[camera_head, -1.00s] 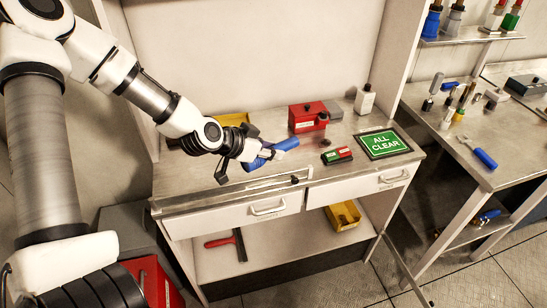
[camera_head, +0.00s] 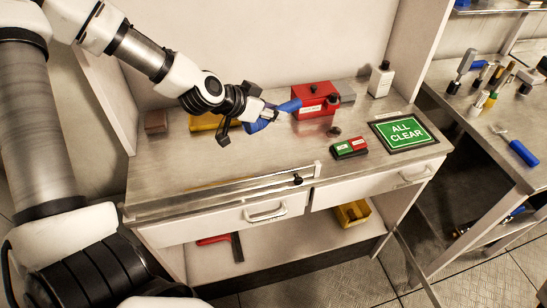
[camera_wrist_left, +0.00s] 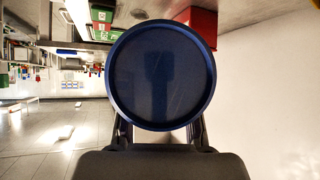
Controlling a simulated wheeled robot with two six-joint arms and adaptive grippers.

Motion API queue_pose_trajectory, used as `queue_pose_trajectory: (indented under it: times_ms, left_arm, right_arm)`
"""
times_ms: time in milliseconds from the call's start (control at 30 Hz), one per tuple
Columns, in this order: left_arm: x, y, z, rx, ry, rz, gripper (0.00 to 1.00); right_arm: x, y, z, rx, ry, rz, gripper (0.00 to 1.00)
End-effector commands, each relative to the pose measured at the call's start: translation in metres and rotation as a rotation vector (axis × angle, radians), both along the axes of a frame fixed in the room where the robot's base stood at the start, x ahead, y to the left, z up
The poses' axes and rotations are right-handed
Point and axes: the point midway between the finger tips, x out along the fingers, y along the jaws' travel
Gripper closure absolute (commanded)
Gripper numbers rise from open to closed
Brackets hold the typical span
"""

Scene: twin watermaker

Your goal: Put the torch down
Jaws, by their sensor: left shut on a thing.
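My left gripper (camera_head: 268,113) is shut on the blue torch (camera_head: 290,105) above the back part of the steel worktop (camera_head: 225,168). The torch points to the right, and its end shows just in front of the left side of the red box (camera_head: 314,100). I cannot tell whether the torch touches the box or the worktop. In the left wrist view the torch (camera_wrist_left: 160,75) shows as a large dark blue round end between the fingers. My right gripper is not in view.
A yellow bin (camera_head: 204,122) is partly hidden behind my left arm. A green and red block (camera_head: 349,148), a white bottle (camera_head: 381,79) and an ALL CLEAR sign (camera_head: 404,131) stand or lie on the right. The front middle of the worktop is clear.

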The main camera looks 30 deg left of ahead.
Motion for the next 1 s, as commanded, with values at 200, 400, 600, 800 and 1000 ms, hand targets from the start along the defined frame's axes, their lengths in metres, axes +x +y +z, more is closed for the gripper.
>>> queue_pose_trajectory:
  times_ms: [200,400,600,800,1000]
  left_arm:
    - [0.000,0.000,-0.035,0.001,0.003,0.000,1.00]
    - [0.000,0.000,-0.075,0.002,0.001,-0.001,1.00]
    - [0.000,0.001,-0.108,0.002,0.002,0.000,1.00]
    - [0.000,0.000,-0.116,0.000,-0.001,0.001,1.00]
    - [0.000,0.000,-0.118,-0.001,0.000,0.001,0.63]
  right_arm:
    - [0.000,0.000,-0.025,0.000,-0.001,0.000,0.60]
    - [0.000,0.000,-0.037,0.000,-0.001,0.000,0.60]
    - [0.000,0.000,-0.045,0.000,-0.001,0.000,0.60]
    - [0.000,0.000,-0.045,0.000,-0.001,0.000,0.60]
    - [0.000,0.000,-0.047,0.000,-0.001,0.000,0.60]
